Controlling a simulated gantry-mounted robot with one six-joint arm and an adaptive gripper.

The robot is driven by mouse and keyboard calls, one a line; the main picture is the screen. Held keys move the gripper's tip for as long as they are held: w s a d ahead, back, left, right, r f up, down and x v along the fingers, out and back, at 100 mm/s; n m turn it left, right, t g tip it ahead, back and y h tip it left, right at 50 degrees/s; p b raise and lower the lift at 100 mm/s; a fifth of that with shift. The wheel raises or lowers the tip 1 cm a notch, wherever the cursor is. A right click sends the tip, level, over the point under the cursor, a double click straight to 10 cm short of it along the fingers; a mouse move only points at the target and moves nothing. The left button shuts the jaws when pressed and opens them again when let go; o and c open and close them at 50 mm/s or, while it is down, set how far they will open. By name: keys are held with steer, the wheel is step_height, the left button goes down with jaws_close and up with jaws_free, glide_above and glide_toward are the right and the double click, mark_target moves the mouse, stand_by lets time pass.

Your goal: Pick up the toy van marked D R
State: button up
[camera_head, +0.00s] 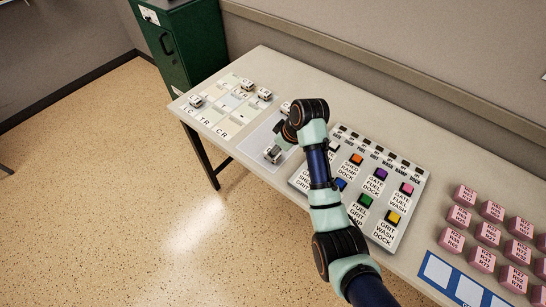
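Several small white toy vans are on the table. One van (196,101) is at the left of the lettered grid board (222,131). Two more, a van (247,84) and a van (264,94), sit close together at the board's back right. A further van (272,154) is on the grey mat (253,143), just below and left of my wrist. No van's marking is readable, so I cannot tell which is D R. My gripper (282,143) is mostly hidden by my wrist, near the van on the mat; its fingers are unclear.
A button panel (299,182) with coloured buttons and labels lies right of the mat, under my arm. Pink labelled blocks (482,259) and a blue card (437,270) are at the right. A green cabinet (188,45) stands beyond the table's left end. A wall runs behind.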

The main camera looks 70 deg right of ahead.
steer(key=b+x, duration=0.2)
steer(key=x, duration=0.3)
steer(key=shift+w+d+b, duration=0.1)
steer(key=shift+w+b, duration=0.1)
steer(key=shift+b, duration=0.2)
steer(key=c, duration=1.2)
step_height(320, 180, up, 20)
steer(key=p, duration=0.7)
